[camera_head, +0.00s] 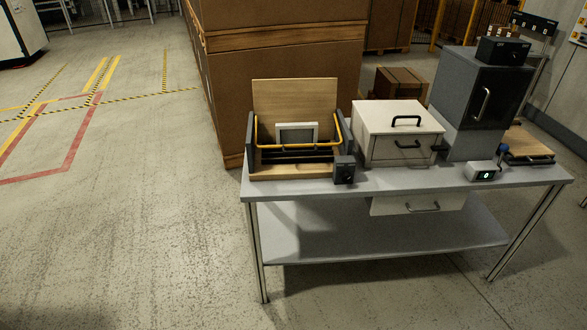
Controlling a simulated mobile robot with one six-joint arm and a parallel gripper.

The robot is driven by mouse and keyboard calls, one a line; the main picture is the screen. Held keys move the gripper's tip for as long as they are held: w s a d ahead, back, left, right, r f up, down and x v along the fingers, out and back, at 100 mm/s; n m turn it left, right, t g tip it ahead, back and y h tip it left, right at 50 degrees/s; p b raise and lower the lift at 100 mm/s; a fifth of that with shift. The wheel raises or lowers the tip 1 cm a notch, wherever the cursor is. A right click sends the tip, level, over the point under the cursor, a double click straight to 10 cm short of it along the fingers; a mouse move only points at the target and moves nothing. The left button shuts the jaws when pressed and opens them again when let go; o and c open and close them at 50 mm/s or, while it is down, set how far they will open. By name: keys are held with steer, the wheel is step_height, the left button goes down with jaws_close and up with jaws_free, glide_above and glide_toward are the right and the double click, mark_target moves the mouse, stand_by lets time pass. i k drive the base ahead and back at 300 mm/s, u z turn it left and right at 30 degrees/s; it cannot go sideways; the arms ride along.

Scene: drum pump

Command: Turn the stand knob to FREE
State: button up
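A wooden stand (294,103) with dark side walls stands at the left end of the grey table (400,182). A yellow bar (262,142) runs across it, and a pale framed panel (312,132) sits behind the bar. A small dark box (344,170) is at the stand's front right corner; it looks like the stand's knob unit. Its knob and any marking, including FREE, are too small to read. My gripper is not in view.
A white box with black handles (398,130) stands right of the stand. A dark-doored cabinet (486,92) carries a black control box (503,51). A small device with a green display (484,172) sits in front. Large cartons (280,60) stand behind; floor left is clear.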

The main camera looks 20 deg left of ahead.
mark_target(346, 178)
steer(key=u, duration=0.8)
steer(key=k, duration=1.05)
steer(key=i, duration=0.75)
